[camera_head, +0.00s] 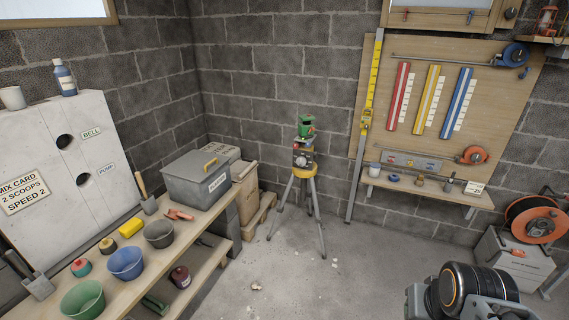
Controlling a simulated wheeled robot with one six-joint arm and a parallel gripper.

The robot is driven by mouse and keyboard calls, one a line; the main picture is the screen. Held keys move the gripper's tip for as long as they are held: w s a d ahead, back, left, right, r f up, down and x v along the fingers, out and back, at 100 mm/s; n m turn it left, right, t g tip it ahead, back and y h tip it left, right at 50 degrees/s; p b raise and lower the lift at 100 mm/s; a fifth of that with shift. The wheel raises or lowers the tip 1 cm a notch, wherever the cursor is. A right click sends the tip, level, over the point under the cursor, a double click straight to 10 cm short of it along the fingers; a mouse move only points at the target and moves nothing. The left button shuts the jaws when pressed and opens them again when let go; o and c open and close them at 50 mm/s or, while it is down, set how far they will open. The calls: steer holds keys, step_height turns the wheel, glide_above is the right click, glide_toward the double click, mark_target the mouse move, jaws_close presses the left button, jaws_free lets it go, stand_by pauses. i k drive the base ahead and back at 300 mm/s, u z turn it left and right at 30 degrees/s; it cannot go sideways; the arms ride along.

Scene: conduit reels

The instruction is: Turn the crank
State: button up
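I cannot clearly make out a crank. An orange and black cable reel (535,221) sits at the right edge, on or against a grey box; the frame edge cuts it off, and any handle on it is too small to tell. A smaller orange reel (474,155) and a blue reel (515,55) are at the wooden wall board, each beside a long thin rod or tube. Part of my arm shows at the bottom right, in front of the floor. My gripper is not in view.
A workbench (215,254) with bowls, a grey toolbox (196,179) and trowels runs along the left. A tripod with a green-topped instrument (304,155) stands mid-floor near the corner. A wooden shelf (430,190) juts below the board. The floor (370,265) right of the tripod is mostly clear.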

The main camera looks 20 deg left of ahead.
mark_target(301, 161)
steer(key=u, duration=0.7)
steer(key=i, duration=0.75)
steer(key=u, duration=1)
steer(key=i, duration=0.9)
steer(key=z, duration=0.35)
steer(key=i, duration=1.2)
steer(key=z, duration=0.7)
